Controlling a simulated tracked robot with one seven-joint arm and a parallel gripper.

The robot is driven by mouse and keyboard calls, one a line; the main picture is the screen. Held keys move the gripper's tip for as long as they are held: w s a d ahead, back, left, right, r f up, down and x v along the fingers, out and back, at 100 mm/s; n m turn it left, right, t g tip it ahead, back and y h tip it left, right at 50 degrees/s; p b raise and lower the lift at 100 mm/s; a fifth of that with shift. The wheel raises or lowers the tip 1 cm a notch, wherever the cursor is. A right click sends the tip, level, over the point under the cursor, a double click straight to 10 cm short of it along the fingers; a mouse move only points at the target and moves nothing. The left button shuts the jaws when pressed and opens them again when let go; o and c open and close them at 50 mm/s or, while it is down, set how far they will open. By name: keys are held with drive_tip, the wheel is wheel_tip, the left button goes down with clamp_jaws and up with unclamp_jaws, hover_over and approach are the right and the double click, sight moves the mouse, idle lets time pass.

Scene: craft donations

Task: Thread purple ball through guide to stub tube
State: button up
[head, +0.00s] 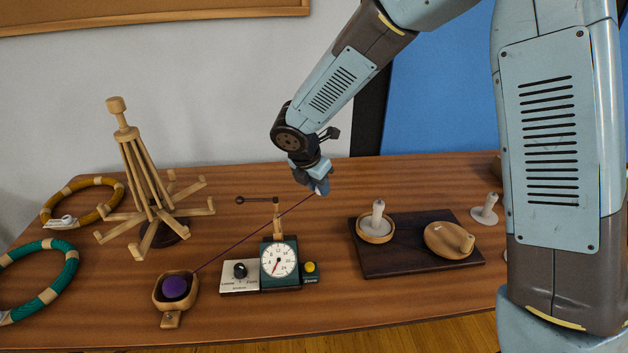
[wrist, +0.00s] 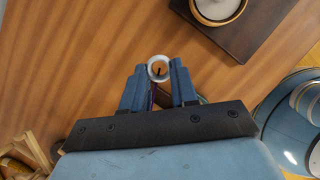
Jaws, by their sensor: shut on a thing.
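The purple ball (head: 174,287) sits in a wooden bowl (head: 160,300) at the front left. A thin purple thread (head: 232,248) runs taut from it up to the right, to my gripper (head: 319,192). My gripper, raised above the table, is shut on a small white ring (wrist: 150,68) at the thread's end. The thread crosses a wooden post (head: 277,222) behind the dial; a dark looped rod (head: 258,200) shows near its top. I cannot tell whether the thread passes through a guide.
A dial box (head: 279,267) and a knob panel (head: 240,276) stand at the front middle. A wooden peg stand (head: 140,170) and wrapped rings (head: 66,270) are at the left. Another pale stub (head: 486,209) stands right of the board.

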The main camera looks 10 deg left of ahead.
drive_tip(key=shift+d+f, duration=0.1)
drive_tip(key=shift+f, duration=0.4)
approach(380, 200)
drive_tip(key=shift+w+d+x, duration=0.1)
drive_tip(key=shift+w+x, duration=0.05)
drive_tip(key=shift+x, duration=1.15)
drive_tip(key=shift+w+d+x, duration=0.1)
drive_tip(key=shift+w+x, duration=0.1)
drive_tip(key=shift+x, duration=1.1)
drive_tip(key=shift+f, duration=1.1)
drive_tip(key=o, duration=1.1)
